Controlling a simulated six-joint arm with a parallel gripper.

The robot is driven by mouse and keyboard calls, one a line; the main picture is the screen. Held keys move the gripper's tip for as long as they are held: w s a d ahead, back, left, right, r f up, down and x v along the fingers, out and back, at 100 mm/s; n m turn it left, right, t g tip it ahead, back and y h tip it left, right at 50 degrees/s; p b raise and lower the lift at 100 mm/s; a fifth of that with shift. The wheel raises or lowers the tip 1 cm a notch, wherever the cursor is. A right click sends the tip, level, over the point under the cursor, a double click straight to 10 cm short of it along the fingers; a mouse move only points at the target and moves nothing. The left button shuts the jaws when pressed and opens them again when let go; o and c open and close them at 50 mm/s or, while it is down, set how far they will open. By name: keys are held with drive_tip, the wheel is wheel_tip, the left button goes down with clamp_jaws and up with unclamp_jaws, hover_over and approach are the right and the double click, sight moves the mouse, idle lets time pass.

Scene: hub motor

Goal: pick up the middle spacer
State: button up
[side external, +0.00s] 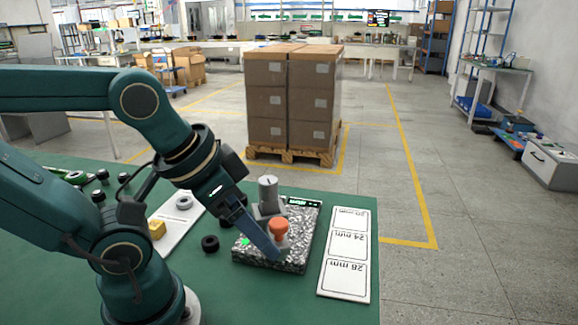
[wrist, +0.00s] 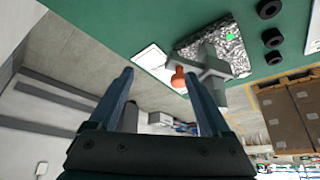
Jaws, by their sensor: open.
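Several black ring-shaped spacers lie on the green table. In the wrist view three show in a row at the upper right, with the middle spacer (wrist: 272,38) between two others. In the side view one black spacer (side external: 210,243) lies left of the speckled block; another dark one behind it is partly hidden by my arm. I cannot tell which of these is the middle one there. My gripper (wrist: 160,78) is open with nothing between its blue fingers. In the side view its fingers (side external: 258,238) are in front of the speckled block, beside the orange knob, away from the spacers.
The speckled block (side external: 243,254) carries a grey post (side external: 268,190) and an orange knob (side external: 278,228). A white card (side external: 345,283) with millimetre labels lies right. Stacked boxes stand beyond the table.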

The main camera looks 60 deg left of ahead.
drive_tip(key=w+a+r+g+y, duration=0.1)
drive_tip(key=w+a+r+g, duration=0.15)
drive_tip(key=a+r, duration=0.2)
drive_tip(key=w+a+r+g, duration=0.1)
drive_tip(key=w+a+r, duration=0.2)
drive_tip(key=a, duration=0.2)
drive_tip(key=s+a+f+g+h, duration=0.1)
drive_tip(key=a+f, duration=0.1)
drive_tip(key=a, duration=0.6)
drive_tip(key=s+a+f+g, duration=0.1)
drive_tip(key=a, duration=0.8)
drive_tip(key=f, duration=2)
drive_tip(key=shift+w+d, duration=0.25)
drive_tip(key=shift+d, duration=0.05)
drive_tip(key=shift+r, duration=0.1)
drive_tip(key=shift+c, duration=0.4)
